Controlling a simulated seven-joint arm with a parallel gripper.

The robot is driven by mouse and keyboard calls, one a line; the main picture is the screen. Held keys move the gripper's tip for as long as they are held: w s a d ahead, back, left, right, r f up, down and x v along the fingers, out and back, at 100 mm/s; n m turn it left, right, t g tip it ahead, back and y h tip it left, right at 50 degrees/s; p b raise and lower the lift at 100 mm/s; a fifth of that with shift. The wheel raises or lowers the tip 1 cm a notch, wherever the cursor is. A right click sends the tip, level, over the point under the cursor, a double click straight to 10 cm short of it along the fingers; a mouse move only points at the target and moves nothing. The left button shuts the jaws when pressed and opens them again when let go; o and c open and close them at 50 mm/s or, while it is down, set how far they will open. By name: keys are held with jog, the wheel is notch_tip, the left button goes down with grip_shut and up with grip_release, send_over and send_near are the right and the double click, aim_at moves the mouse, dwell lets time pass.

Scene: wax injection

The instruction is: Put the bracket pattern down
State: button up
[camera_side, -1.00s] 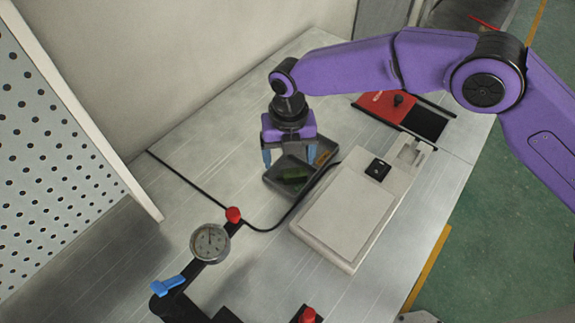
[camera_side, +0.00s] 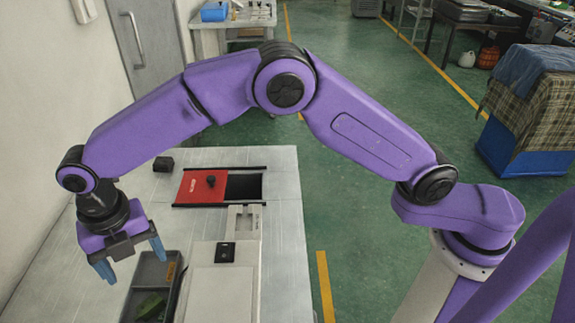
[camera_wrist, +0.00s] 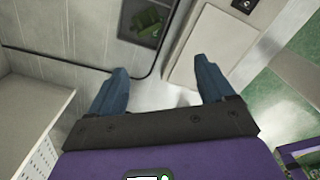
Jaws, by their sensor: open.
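A green wax piece (camera_side: 151,305), which looks like the bracket pattern, lies in a dark grey tray (camera_side: 152,271) at the lower left of the side view. The green piece also shows at the top of the wrist view (camera_wrist: 150,22), in the tray (camera_wrist: 128,28). My gripper (camera_side: 132,262) has blue fingers and is open, with nothing between them. It hangs above the bench by the tray's left end in the side view. In the wrist view my open fingers (camera_wrist: 160,68) point toward the tray and are apart from it. The bottom of the tray is cut off in the side view.
A pale flat-topped scale-like device (camera_side: 222,290) stands right of the tray. A small black block (camera_side: 163,164) sits behind. Bare bench (camera_side: 285,235) lies to the right.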

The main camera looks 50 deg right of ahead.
jog(key=s+d+r+m, duration=0.4)
jog(key=s+d+m, duration=0.15)
jog(key=d, duration=0.45)
jog(key=s+d+r+m, duration=0.4)
jog(key=s+d+m, duration=0.15)
jog(key=d, duration=0.55)
jog(key=s+d+m, duration=0.4)
jog(key=s+d, duration=0.2)
jog(key=d, duration=0.3)
jog(key=s+d+f+m, duration=0.1)
jog(key=s+d+m, duration=0.4)
jog(key=d, duration=0.5)
jog(key=s, duration=0.2)
jog(key=shift+s+f+m, duration=0.15)
jog(key=shift+s+m, duration=0.15)
